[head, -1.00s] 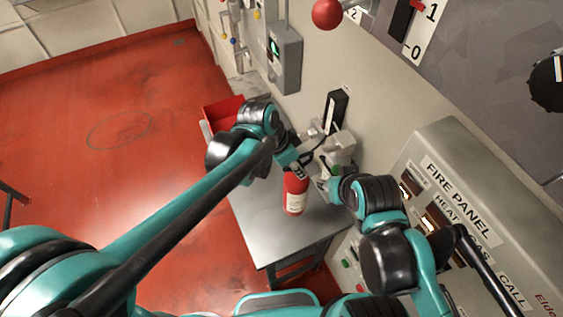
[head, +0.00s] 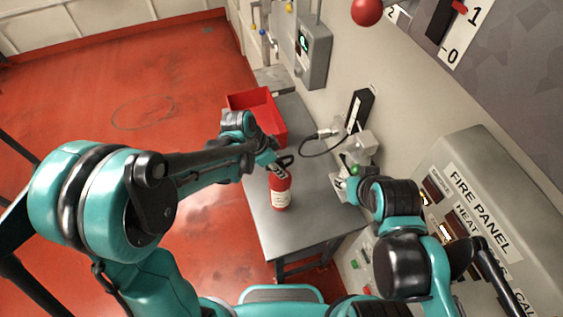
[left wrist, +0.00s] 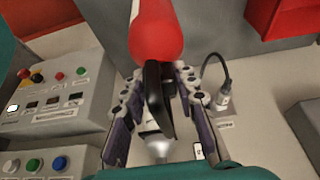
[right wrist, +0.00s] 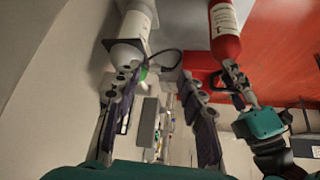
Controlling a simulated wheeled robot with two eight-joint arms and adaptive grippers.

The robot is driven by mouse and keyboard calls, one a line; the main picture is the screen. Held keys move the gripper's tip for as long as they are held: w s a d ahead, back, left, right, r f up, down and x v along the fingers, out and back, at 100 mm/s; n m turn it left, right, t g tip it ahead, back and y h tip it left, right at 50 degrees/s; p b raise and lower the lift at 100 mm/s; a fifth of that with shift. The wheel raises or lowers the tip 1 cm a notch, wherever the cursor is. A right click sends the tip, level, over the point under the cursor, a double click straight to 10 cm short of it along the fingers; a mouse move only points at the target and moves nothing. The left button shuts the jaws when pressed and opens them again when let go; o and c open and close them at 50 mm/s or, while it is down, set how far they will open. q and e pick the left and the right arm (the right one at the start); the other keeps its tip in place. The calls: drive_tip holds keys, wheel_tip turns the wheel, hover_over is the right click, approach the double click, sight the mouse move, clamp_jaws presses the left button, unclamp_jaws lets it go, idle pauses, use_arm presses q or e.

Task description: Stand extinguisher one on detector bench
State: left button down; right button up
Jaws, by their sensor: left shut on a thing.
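The red extinguisher (head: 281,190) with a white label is upright over the grey metal bench (head: 300,232), near its left edge. I cannot tell whether its base touches the top. My left gripper (head: 275,167) is shut on the black handle at its top. In the left wrist view the handle (left wrist: 153,95) is between the fingers and the red body (left wrist: 155,30) lies beyond. The right wrist view also shows the extinguisher (right wrist: 226,35). My right gripper (right wrist: 152,85) is open, with nothing clearly held; a white cylindrical device (right wrist: 130,35) is close to its left finger.
A red bin (head: 262,112) stands at the bench's far end. A grey wall device with a cable (head: 320,143) is behind the bench. The fire panel (head: 480,215) is at the right. The bench's front part is clear.

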use_arm(q)
wheel_tip(320, 180, down, 2)
drive_tip(key=shift+w, duration=0.1)
drive_tip(key=shift+f, duration=0.1)
drive_tip(key=c, duration=1.2)
unclamp_jaws()
